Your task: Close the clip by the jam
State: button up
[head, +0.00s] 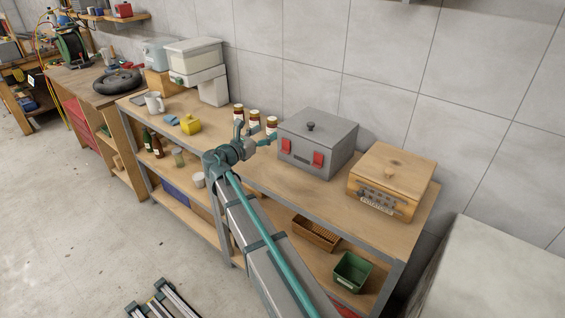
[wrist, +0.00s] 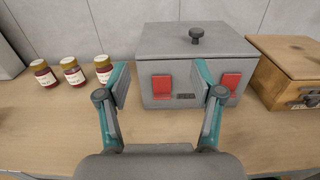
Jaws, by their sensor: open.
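A grey metal box (head: 312,150) with a lid and a dark knob stands on the workbench; it also shows in the wrist view (wrist: 190,50). Two red clips are on its front. The left clip (wrist: 162,87), also in the head view (head: 285,146), is on the side by the jam jars. The right clip (wrist: 231,83) is farther from them. I cannot tell whether either clip is latched. The jam jars (wrist: 73,72) stand left of the box. My gripper (wrist: 161,75) is open and empty before the box, with the left clip between its fingers in the wrist view.
A wooden box (head: 390,180) with a metal latch stands right of the grey box. A yellow container (head: 190,124), a mug (head: 154,102) and a white appliance (head: 195,62) are farther left on the bench. The bench front below the clips is clear.

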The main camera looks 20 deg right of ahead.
jog(key=b, duration=1.2)
send_near(286, 150)
jog(key=p+x, duration=0.1)
jog(key=x, duration=0.7)
jog(key=shift+w+f, duration=0.15)
jog(key=shift+w, duration=0.05)
jog(key=c, duration=1.1)
jog(key=shift+p, duration=0.3)
jog(key=shift+c, duration=0.2)
jog(key=shift+s+p, duration=0.1)
jog(key=shift+p, duration=0.25)
